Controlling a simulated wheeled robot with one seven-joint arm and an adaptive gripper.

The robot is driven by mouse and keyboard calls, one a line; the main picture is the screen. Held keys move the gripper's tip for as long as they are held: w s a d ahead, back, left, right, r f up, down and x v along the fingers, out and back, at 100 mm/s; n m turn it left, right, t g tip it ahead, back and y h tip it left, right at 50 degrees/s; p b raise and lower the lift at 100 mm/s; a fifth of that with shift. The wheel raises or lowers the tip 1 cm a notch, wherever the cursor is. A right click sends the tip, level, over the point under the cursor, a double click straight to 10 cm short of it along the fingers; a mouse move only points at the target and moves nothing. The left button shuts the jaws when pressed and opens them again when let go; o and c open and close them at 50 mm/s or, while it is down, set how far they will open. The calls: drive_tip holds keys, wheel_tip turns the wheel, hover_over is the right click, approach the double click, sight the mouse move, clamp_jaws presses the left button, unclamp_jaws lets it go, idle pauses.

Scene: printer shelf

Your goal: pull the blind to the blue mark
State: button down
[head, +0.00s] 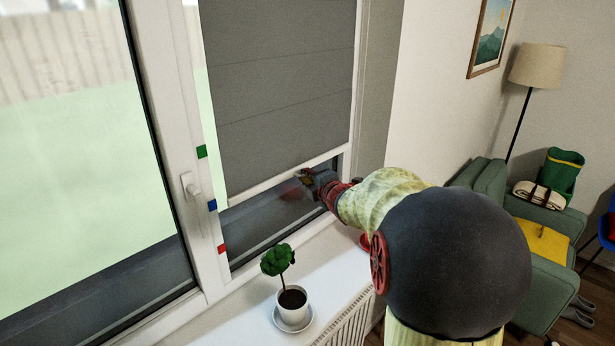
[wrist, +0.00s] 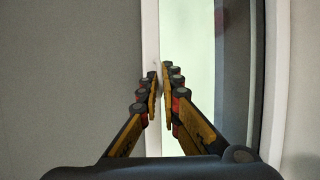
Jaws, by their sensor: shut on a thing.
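The grey blind (head: 280,75) hangs over the right window pane, with a white bottom bar (head: 252,190). The left end of the bar looks about level with the blue mark (head: 212,205) on the window frame. My gripper (head: 306,177) is at the bar, right of its middle. In the wrist view, the fingers (wrist: 161,85) are closed together beside the pale bar (wrist: 150,40), on a small whitish piece at the blind's edge. The fingers largely hide that piece.
A green mark (head: 201,152) sits above the blue one and a red mark (head: 221,248) below. A window handle (head: 189,188) is on the frame. A potted plant (head: 290,298) stands on the sill (head: 335,262) below the blind. A green armchair (head: 550,265) is at the right.

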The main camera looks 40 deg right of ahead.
drive_tip(key=c, duration=2.3)
unclamp_jaws()
drive_tip(key=shift+s, duration=0.1)
drive_tip(key=v, duration=1.1)
drive_tip(key=shift+s+a+r, duration=0.2)
drive_tip(key=shift+s, duration=0.15)
